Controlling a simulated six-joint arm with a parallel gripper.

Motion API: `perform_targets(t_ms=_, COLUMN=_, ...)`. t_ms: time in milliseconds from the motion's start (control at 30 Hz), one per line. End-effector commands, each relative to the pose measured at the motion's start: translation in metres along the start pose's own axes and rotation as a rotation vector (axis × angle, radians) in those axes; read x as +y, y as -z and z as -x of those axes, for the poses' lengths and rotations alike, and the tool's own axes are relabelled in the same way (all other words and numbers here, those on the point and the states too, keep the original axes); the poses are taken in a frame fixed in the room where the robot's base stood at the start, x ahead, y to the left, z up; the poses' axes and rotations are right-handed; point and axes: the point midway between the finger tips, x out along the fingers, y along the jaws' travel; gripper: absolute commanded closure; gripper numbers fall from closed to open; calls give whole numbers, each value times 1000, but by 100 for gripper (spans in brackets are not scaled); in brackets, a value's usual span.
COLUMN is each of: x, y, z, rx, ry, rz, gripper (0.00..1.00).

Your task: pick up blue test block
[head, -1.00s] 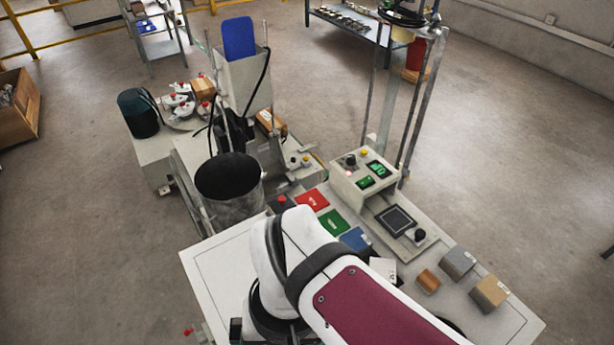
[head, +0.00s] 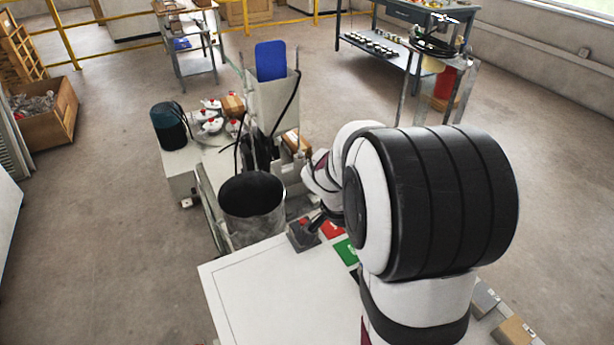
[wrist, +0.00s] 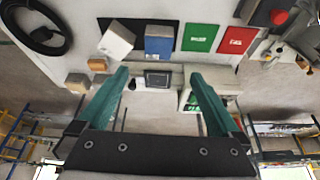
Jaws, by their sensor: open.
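The blue test block (wrist: 159,42) lies on a black mat in the wrist view, beside a white block (wrist: 117,41). In the head view my arm hides it. My gripper (wrist: 158,73) shows in the wrist view as two teal fingers spread wide apart, with nothing between them. In the picture, the blue block appears just above and between the fingertips, and I see no contact.
A green panel (wrist: 199,38) and a red panel (wrist: 237,40) lie beside the blue block. A small screen (wrist: 157,79) appears between the fingers. The table's white surface (head: 270,290) is clear.

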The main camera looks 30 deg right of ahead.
Motion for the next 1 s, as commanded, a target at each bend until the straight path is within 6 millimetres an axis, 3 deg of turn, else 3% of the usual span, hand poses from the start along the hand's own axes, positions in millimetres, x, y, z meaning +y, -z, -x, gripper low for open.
perform_targets(t_ms=133, x=1, y=-1, z=-14, rx=-1, ry=-5, rz=2, gripper=0)
perform_targets(t_ms=400, x=3, y=-2, z=-88, rx=-4, ry=-7, rz=2, gripper=0)
perform_targets(t_ms=567, x=2, y=-1, z=-108, rx=-3, ry=-4, rz=3, gripper=0)
perform_targets(t_ms=733, x=5, y=0, z=-143, rx=-5, ry=-6, rz=3, gripper=0)
perform_targets(t_ms=833, x=4, y=0, z=-155, rx=-4, ry=-3, rz=3, gripper=0)
perform_targets(t_ms=1000, x=4, y=0, z=-157, rx=-4, ry=-2, rz=3, gripper=0)
